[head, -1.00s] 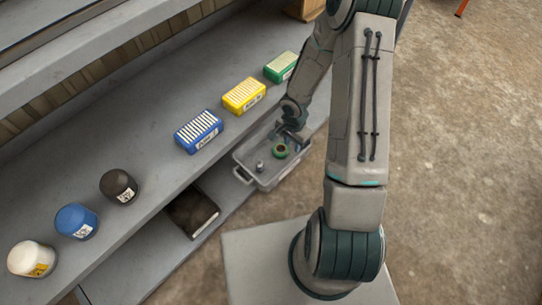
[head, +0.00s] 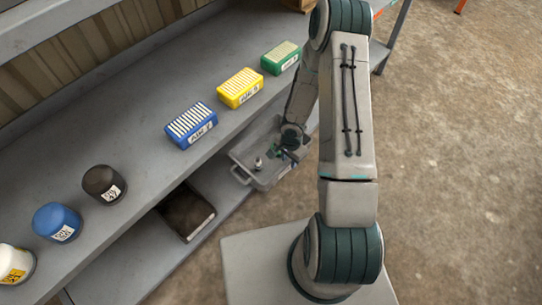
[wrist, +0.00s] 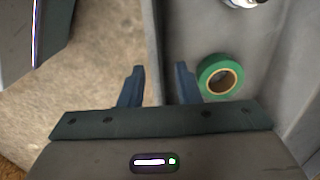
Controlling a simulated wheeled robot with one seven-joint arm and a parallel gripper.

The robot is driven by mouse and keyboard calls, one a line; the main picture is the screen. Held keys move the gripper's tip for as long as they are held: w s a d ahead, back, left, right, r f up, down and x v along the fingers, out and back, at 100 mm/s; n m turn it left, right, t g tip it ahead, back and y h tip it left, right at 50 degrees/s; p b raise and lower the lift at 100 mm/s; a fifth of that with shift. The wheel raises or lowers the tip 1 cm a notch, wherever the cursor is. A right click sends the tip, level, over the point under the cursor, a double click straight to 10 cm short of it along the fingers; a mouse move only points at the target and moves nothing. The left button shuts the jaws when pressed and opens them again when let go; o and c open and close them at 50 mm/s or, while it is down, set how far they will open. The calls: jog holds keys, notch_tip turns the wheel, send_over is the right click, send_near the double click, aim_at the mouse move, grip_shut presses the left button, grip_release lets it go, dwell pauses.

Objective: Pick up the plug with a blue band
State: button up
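A grey tray (head: 240,178) on the lower shelf holds a small silver metal piece (head: 258,163), which may be the plug. It shows partly at the top edge of the wrist view (wrist: 241,3); no blue band can be made out. A green tape roll (wrist: 220,77) lies in the tray, right of my gripper. My gripper (wrist: 160,72) is open and empty, with the tray's side wall (wrist: 154,50) showing between its fingers. In the head view my gripper (head: 287,153) is at the tray's right part, and partly hides the tape roll.
Blue (head: 190,125), yellow (head: 240,87) and green (head: 281,57) boxes stand on the upper shelf above the tray. Black (head: 104,184), blue (head: 57,222) and white (head: 15,263) jars stand further left. Concrete floor is clear at right.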

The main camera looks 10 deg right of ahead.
aim_at(288, 172)
notch_tip(288, 172, down, 3)
jog(key=shift+s+f+b, duration=0.1)
jog(key=shift+b, duration=0.45)
jog(key=shift+c, duration=0.3)
grip_shut()
